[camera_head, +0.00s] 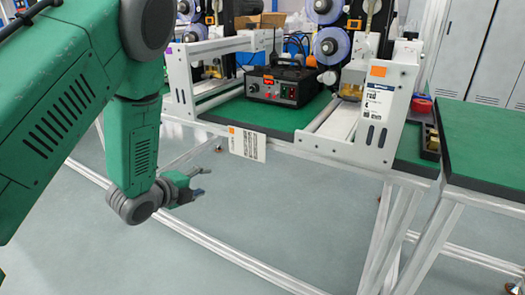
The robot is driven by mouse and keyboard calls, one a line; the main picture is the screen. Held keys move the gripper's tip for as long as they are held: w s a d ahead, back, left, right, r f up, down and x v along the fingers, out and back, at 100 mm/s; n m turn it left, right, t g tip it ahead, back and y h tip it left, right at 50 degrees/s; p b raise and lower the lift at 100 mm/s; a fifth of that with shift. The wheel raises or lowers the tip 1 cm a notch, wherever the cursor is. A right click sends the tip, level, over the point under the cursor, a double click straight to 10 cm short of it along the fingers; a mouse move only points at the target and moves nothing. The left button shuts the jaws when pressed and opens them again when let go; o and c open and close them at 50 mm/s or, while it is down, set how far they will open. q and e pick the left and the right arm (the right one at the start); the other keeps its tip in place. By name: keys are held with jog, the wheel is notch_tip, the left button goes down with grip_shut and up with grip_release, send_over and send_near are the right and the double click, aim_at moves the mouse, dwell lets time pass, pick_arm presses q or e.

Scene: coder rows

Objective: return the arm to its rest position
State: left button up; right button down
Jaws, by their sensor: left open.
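My left arm, green with dark grey joints, comes in from the left and bends down in front of the workbench. Its gripper (200,184) hangs in the free space before the bench, below the level of the green top. The two fingers point to the right and stand apart, with nothing between them. My right gripper does not show in this view.
The workbench (235,109) carries a white-framed machine (378,110) and a black control box (283,86). A second green table (485,145) stands at the right. Metal legs and low rails run under the bench. The grey floor (200,255) in front is clear.

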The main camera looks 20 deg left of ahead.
pick_arm(q)
jog(key=s+d+f+n+g+p, duration=0.3)
jog(key=s+f+n, duration=0.2)
jog(key=s, duration=0.2)
jog(key=s+d+f+n+g+p, duration=0.3)
jog(key=s+d+f+n+g, duration=0.15)
jog(key=s+n, duration=0.2)
jog(key=s+d+f+n+g+p, duration=0.1)
jog(key=s+n, duration=0.3)
jog(key=s, duration=0.5)
jog(key=s+d+f+n+g+p, duration=0.2)
jog(key=s+d+f+n+g, duration=0.1)
jog(key=s, duration=0.5)
jog(key=shift+s+d+n+g, duration=0.4)
jog(key=shift+d+n+g, duration=0.05)
jog(key=shift+d+g, duration=0.25)
jog(key=shift+c, duration=1.1)
jog(key=shift+w, duration=0.15)
jog(key=shift+c, duration=0.2)
